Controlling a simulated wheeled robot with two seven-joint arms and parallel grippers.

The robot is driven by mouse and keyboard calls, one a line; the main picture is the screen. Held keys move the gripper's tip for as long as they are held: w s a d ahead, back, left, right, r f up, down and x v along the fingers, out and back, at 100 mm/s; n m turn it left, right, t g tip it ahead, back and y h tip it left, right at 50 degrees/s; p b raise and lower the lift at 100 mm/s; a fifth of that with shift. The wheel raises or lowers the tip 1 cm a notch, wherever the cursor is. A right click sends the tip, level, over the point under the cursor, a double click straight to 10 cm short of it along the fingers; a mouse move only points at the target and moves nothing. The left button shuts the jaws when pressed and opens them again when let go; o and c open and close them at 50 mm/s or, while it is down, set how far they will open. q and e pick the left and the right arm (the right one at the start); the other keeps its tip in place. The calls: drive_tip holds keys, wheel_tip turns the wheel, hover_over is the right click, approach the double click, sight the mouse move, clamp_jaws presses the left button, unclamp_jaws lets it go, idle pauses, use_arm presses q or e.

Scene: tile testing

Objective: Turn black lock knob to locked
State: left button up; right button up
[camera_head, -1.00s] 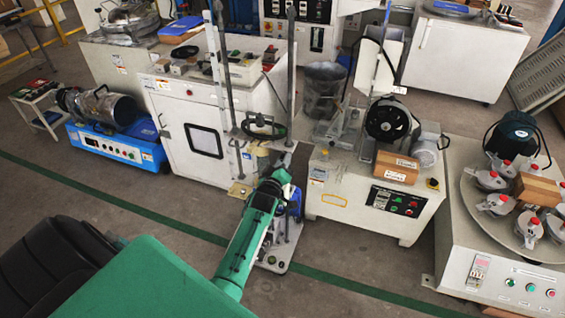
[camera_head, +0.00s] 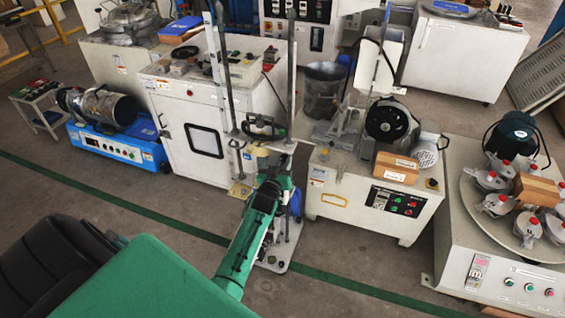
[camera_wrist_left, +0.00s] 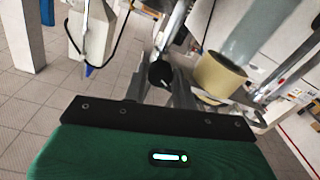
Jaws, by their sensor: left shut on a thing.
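The black lock knob (camera_wrist_left: 160,73) shows in the left wrist view, just ahead of my left gripper's dark mounting plate. My left gripper (camera_wrist_left: 160,80) is shut on it, with grey metal finger parts on either side. In the head view my green left arm reaches up from the bottom to the stand in the middle, with the left gripper (camera_head: 282,146) at the stand, just below a black handwheel (camera_head: 258,127). The knob cannot be made out there. Its marking and turn angle cannot be read. My right gripper is not in view.
A white cabinet (camera_head: 180,115) stands left of the stand, and a white machine with a black wheel (camera_head: 388,121) stands right of it. In the wrist view a tan roll (camera_wrist_left: 219,75) sits close to the right of the knob.

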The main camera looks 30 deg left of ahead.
use_arm(q)
drive_tip(key=m, duration=0.3)
drive_tip(key=shift+f+m, duration=0.1)
drive_tip(key=shift+m, duration=0.8)
drive_tip(key=m, duration=0.3)
drive_tip(key=shift+m+h+b, duration=0.3)
drive_tip(key=shift+m, duration=0.8)
drive_tip(key=shift+m+t+b, duration=0.3)
drive_tip(key=shift+m+t, duration=0.1)
drive_tip(key=shift+m, duration=0.6)
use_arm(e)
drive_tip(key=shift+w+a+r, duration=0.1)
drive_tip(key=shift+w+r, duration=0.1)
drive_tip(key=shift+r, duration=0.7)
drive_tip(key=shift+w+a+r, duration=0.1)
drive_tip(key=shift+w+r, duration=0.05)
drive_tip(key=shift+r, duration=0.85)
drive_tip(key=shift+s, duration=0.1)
use_arm(q)
drive_tip(key=o, duration=1)
